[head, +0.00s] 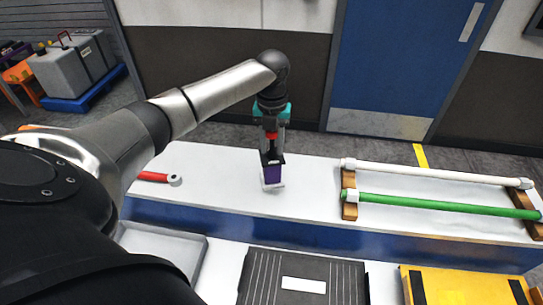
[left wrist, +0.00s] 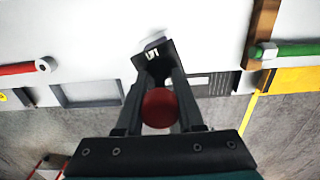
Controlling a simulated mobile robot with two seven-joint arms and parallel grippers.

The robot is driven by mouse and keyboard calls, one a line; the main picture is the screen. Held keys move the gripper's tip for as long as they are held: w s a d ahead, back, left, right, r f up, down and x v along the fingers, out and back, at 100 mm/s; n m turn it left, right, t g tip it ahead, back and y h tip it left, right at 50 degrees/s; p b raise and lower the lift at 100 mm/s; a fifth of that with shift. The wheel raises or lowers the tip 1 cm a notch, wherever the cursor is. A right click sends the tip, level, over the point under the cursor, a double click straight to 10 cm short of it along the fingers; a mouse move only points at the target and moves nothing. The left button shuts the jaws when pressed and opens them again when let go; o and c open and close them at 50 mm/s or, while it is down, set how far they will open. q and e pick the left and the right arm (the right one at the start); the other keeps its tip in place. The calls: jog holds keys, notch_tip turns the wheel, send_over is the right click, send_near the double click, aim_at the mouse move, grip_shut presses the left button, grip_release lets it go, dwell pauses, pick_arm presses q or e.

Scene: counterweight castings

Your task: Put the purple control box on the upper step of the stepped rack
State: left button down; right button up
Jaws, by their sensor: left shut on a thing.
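The purple control box (head: 273,174) is upright under my left gripper (head: 271,157) in the head view, with a black part above it and a pale edge at its foot. My left gripper is shut on it. A red round part (left wrist: 160,108) shows between the fingers in the left wrist view, where the box is mostly hidden behind a black piece with white marks. The box is over the white upper step (head: 225,178) of the stepped rack, left of the middle; I cannot tell whether it touches the surface. My right gripper is not in view.
A red bar with a white end (head: 173,180) lies left on the upper step. White and green tubes (head: 440,204) on wooden holders stand right. Below the blue front face are a grey tray (head: 207,262), a dark ribbed plate (head: 262,268) and a yellow item (head: 455,285). Clear surface surrounds the box.

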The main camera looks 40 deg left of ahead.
aim_at(272, 156)
pick_arm(q)
jog(key=shift+f, duration=2.3)
jog(key=c, duration=0.5)
grip_release()
jog(key=shift+f, duration=0.1)
notch_tip(272, 156, up, 12)
jog(key=shift+r, duration=0.15)
